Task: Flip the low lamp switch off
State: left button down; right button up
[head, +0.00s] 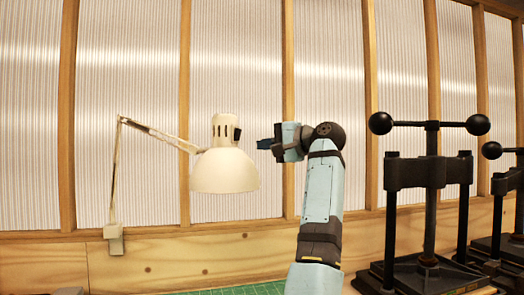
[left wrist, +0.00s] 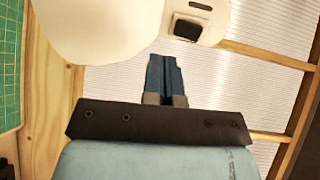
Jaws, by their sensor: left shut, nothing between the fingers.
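A cream desk lamp (head: 225,172) hangs on a jointed arm at the middle left of the head view, its shade opening downward. A small black switch (head: 237,134) sits on the right side of the lamp's neck. In the left wrist view the switch (left wrist: 188,29) is a dark rocker in a pale surround, just beyond my fingertips. My left gripper (head: 262,144) is shut and empty, pointing left at the lamp, a little right of and below the switch. In the left wrist view its fingers (left wrist: 164,75) are together, with a visible gap before the switch. My right gripper is out of view.
The lamp's arm (head: 155,132) runs left to a clamp (head: 114,238) on a wooden rail. Black presses with ball-ended handles (head: 430,180) stand at the right. A green mat (head: 240,289) lies below. A ribbed translucent wall with wooden posts is behind.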

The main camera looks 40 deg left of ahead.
pick_arm(q)
jog(key=d+f+b, duration=0.1)
jog(key=d, duration=0.7)
jog(key=shift+f, duration=0.35)
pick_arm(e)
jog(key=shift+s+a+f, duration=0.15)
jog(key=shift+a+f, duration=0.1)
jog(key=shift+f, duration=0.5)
pick_arm(q)
jog(key=shift+w+d, duration=0.15)
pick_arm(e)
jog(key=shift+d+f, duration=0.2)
